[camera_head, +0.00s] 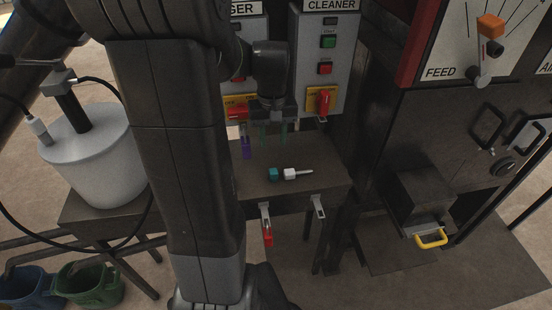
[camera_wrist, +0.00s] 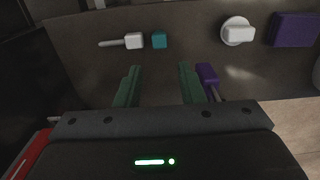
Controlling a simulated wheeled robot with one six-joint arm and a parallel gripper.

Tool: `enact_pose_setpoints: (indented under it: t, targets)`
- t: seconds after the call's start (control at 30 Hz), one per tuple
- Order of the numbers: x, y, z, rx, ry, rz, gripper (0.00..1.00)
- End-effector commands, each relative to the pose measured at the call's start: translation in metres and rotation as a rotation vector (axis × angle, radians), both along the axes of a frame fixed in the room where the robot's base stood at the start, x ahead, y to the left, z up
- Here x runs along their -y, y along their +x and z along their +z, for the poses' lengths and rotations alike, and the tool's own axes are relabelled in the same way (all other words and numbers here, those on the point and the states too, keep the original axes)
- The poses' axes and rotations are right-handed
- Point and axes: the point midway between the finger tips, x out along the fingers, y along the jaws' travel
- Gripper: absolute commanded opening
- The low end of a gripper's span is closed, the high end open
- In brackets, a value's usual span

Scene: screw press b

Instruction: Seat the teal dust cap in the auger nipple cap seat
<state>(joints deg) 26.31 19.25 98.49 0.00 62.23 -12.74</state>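The small teal dust cap (camera_head: 273,174) lies on the dark shelf (camera_head: 325,165), beside a white piece with a thin rod. In the wrist view the teal cap (camera_wrist: 159,40) shows beyond the fingertips, roughly between them. My gripper (camera_head: 273,140) hangs above the shelf, behind the cap in the head view. Its two green fingers (camera_wrist: 158,72) are apart with nothing between them. I cannot make out the auger nipple cap seat; my arm covers part of the left side.
The white piece with a rod (camera_head: 290,174) lies right of the cap. A purple piece (camera_head: 246,150) is near my left finger in the head view. A white round fitting (camera_wrist: 237,33) and purple block (camera_wrist: 295,30) show in the wrist view. Control panels (camera_head: 322,60) stand behind.

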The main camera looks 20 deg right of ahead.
Motion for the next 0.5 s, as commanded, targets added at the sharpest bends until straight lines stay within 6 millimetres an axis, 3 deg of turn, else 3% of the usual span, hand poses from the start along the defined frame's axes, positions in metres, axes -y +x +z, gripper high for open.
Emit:
enact_pose_setpoints:
  t: [0.5]
  targets:
    - [0.000, -0.001, -0.081, -0.003, 0.002, 0.001, 0.35]
